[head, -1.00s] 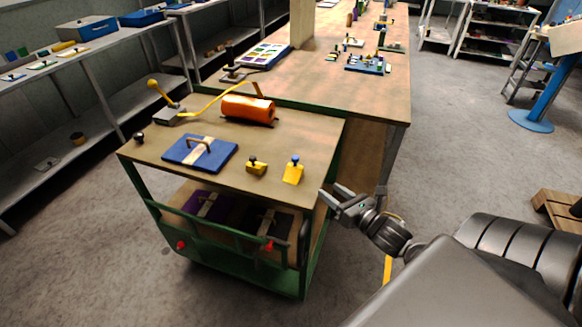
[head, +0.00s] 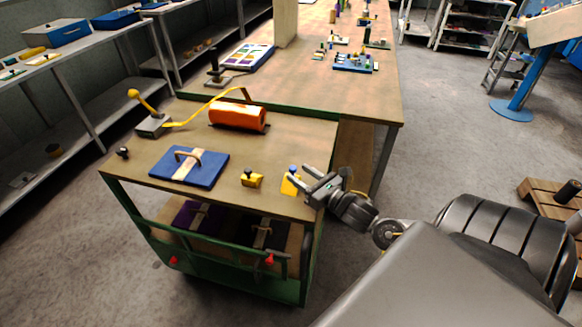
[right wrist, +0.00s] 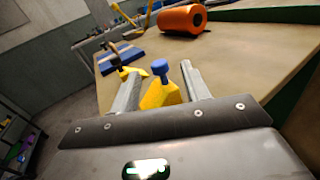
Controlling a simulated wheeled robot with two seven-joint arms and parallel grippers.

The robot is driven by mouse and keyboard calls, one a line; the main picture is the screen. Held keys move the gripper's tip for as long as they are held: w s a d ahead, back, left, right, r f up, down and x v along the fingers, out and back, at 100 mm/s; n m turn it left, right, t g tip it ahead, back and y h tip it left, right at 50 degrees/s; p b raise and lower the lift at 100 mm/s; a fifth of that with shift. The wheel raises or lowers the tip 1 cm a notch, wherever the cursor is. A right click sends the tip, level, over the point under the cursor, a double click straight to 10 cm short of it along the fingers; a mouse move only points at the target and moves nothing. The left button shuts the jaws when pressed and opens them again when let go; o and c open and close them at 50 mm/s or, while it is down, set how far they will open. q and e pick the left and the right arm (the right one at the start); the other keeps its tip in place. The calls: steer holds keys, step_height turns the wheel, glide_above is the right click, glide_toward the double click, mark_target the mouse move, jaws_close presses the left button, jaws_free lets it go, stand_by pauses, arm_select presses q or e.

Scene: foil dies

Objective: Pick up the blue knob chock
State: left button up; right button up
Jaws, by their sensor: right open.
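The blue knob chock is a yellow wedge with a blue knob on top (head: 290,184). It stands near the front right corner of the wooden cart top. My right gripper (head: 306,179) is open, just to the right of the chock and partly in front of it. In the right wrist view the chock (right wrist: 162,92) shows between the two open fingers, ahead of the palm. I cannot tell whether the fingers touch it. My left gripper is not in view.
A yellow chock with a black knob (head: 251,179) stands close to the left. A blue board with a handle (head: 208,175), an orange roll (head: 238,117) and a lever with a yellow knob (head: 150,122) are further off. The cart top (head: 300,140) is clear behind the chocks.

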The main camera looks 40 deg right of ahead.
steer(key=shift+w, duration=0.3)
steer(key=shift+r, duration=0.1)
steer(key=shift+w+r, duration=0.1)
steer(key=shift+w, duration=0.25)
steer(key=w, duration=0.1)
steer(key=w+p, duration=0.1)
steer(key=w, duration=0.1)
steer(key=shift+w+a+p, duration=0.25)
steer(key=shift+w+p, duration=0.05)
steer(key=shift+p, duration=0.1)
steer(key=shift+w, duration=0.45)
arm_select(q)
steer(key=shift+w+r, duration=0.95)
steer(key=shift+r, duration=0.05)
arm_select(e)
jaws_close()
